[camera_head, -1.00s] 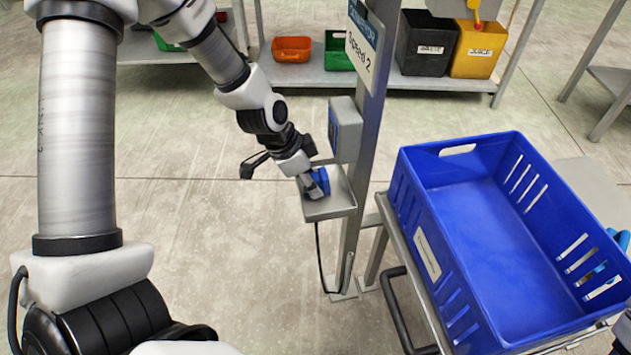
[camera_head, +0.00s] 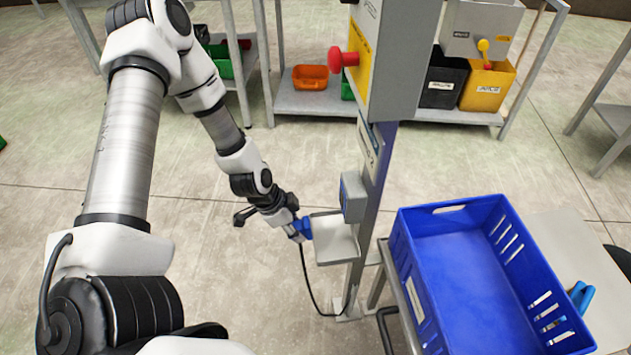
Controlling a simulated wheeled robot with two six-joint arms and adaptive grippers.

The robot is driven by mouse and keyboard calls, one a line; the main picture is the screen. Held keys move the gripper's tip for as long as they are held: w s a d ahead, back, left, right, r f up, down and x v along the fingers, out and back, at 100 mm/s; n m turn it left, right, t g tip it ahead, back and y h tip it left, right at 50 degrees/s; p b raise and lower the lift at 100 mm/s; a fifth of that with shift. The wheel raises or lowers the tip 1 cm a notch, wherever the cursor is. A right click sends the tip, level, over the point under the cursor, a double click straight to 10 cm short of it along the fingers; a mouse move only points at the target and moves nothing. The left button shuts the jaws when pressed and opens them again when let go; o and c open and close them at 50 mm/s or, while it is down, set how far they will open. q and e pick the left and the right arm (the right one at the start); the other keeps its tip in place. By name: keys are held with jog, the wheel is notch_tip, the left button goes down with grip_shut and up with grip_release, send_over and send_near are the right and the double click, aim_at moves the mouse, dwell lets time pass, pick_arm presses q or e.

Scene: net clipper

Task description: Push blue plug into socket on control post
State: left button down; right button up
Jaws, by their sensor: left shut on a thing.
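My left gripper (camera_head: 292,228) is shut on the blue plug (camera_head: 302,229), which sits at the left edge of a small grey tray (camera_head: 333,240) on the control post (camera_head: 376,160). Whether the plug touches the tray I cannot tell. A dark cable hangs from the plug and curves down toward the foot of the post. A grey box with a blue face (camera_head: 353,196) is fixed to the post just above the tray, to the right of the plug. The plug is apart from this box. No socket opening can be made out. My right gripper is not in view.
An empty blue crate (camera_head: 424,275) stands on a cart right of the post. A red button (camera_head: 336,60) juts out from the post's upper box. A shelf at the back holds an orange bin (camera_head: 310,77), a black bin and a yellow bin (camera_head: 487,88). Floor left of the post is clear.

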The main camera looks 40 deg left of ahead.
pick_arm(q)
jog(key=s+a+p, duration=0.6)
jog(key=s+a, duration=0.1)
jog(key=a, duration=0.1)
jog(key=shift+s, duration=0.4)
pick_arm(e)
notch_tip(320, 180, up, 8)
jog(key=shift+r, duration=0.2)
